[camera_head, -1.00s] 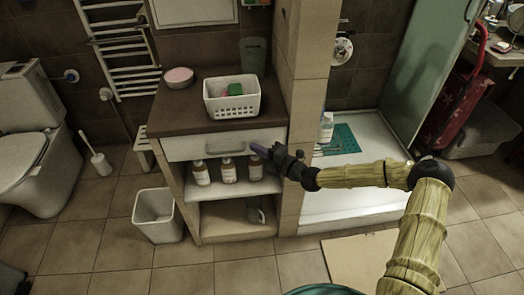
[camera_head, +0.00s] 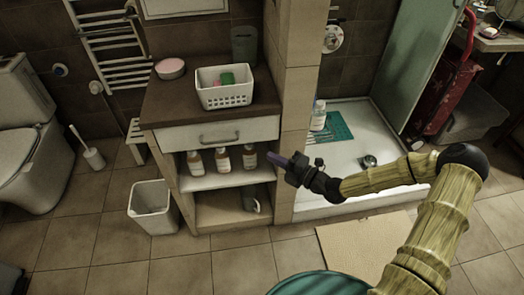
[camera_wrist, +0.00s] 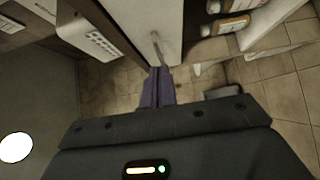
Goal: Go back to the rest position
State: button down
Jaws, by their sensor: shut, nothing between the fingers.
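My gripper (camera_head: 279,160) is in front of the right end of the wooden vanity cabinet (camera_head: 168,105), its purple fingers pointing left. The fingers are together with nothing between them. They also show in the wrist view (camera_wrist: 157,88), pointing toward the drawer front and its handle. The white drawer (camera_head: 217,133) has a metal handle (camera_head: 220,139) and looks shut. My arm reaches in from the lower right, bent at the elbow.
Several bottles (camera_head: 222,160) stand on the open shelf below. A white bin (camera_head: 152,208) is on the floor at left. A shower tray (camera_head: 345,185) lies to the right.

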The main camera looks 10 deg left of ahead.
jog(key=shift+v, duration=0.8)
jog(key=shift+f, duration=0.15)
